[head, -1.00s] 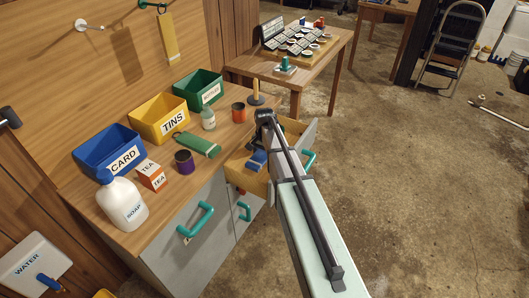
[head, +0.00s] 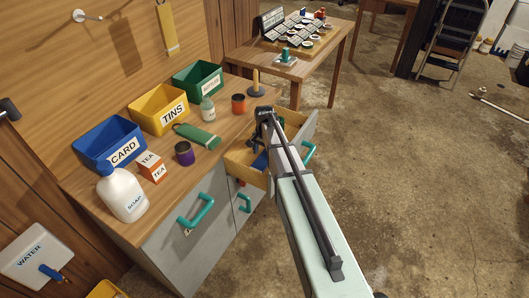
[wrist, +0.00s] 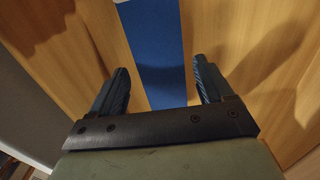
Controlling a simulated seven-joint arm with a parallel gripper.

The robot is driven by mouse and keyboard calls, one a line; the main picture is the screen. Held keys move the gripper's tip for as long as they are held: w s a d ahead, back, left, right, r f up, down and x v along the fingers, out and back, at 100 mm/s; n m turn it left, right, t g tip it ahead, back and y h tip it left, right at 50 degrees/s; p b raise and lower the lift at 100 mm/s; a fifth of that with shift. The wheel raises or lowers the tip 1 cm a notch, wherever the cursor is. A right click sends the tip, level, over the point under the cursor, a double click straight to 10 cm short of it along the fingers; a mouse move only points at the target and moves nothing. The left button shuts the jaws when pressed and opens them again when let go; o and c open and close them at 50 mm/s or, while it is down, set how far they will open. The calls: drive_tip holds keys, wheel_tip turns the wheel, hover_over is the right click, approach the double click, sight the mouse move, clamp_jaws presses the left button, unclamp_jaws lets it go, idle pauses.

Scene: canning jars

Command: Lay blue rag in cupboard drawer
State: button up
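The blue rag (wrist: 155,42) lies flat as a folded strip on the wooden bottom of the open cupboard drawer (head: 240,157). In the head view, part of the rag (head: 261,161) shows inside the drawer, partly hidden by my arm. In the wrist view, my gripper (wrist: 162,88) is open, its two dark fingers spread wider than the rag, with bare wood on both sides of it. In the head view, my gripper (head: 258,143) points down over the drawer. The fingers look clear of the rag.
The worktop holds the blue card bin (head: 95,150), yellow tins bin (head: 150,115), green bin (head: 190,82), soap jug (head: 122,193), tea box (head: 151,165), purple tin (head: 184,154) and a wooden post (head: 256,80) near the drawer.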

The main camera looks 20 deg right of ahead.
sight(265, 157)
drive_tip(key=shift+o, duration=1.4)
wheel_tip(265, 157, up, 14)
drive_tip(key=shift+f, duration=0.1)
